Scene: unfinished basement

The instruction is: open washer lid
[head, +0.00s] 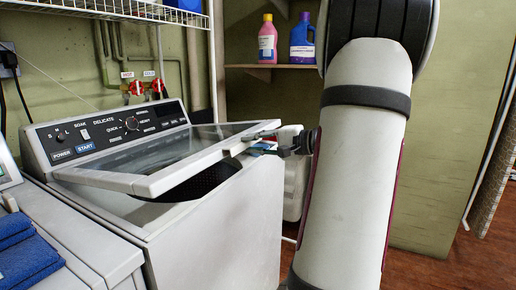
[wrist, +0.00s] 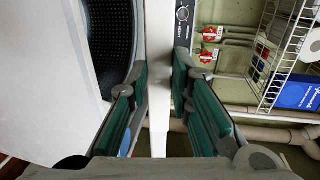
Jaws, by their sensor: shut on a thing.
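The washer (head: 215,235) is a white top-loader with a dark control panel. Its lid (head: 148,184), a white frame around a glass pane, is partly raised and tilted, with a dark gap under its front edge. The drum (wrist: 108,40) shows in the wrist view. My gripper (head: 280,143) is at the lid's right front corner in the head view. In the wrist view its green-padded fingers (wrist: 160,78) stand on both sides of a white strip, shut on the lid's edge. The exact contact is partly hidden.
A neighbouring white machine with folded blue towels (head: 24,252) stands at left. A wire shelf (head: 110,10) hangs above the washer. A pink bottle (head: 267,40) and a purple bottle (head: 302,40) stand on a corner shelf behind my arm. Red-handled valves (head: 136,88) are on the back wall.

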